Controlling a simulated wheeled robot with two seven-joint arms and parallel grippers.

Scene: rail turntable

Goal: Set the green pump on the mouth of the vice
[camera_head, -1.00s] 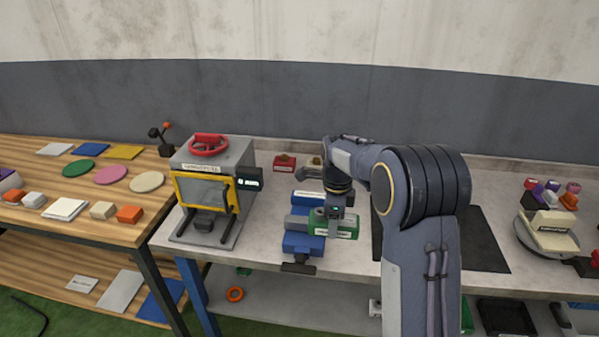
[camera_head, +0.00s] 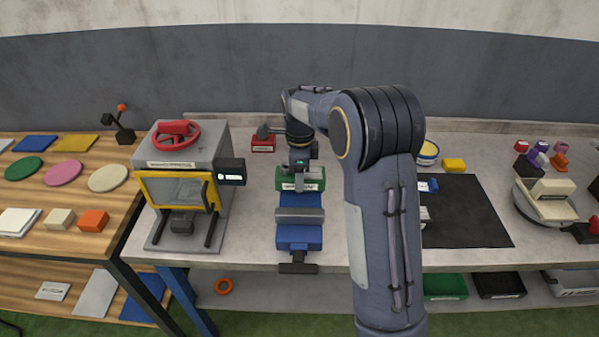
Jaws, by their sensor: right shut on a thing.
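The green pump (camera_head: 313,182) is a green block with a white label, seen at the far end of the blue vice. My right gripper (camera_head: 300,186) points down at it and is shut on it; the fingertips are small and partly hidden. The blue vice (camera_head: 300,236) stands on the grey bench with a grey jaw bar (camera_head: 299,215) across it and a dark handle at the front. The pump appears behind the grey bar. I cannot tell whether it touches the vice. My left gripper is not in view.
A grey press (camera_head: 181,147) with a red wheel and yellow frame stands left of the vice. A red block (camera_head: 263,144) lies behind. A black mat (camera_head: 462,212) lies to the right, partly behind my right arm. A wooden table (camera_head: 95,217) holds coloured discs and blocks.

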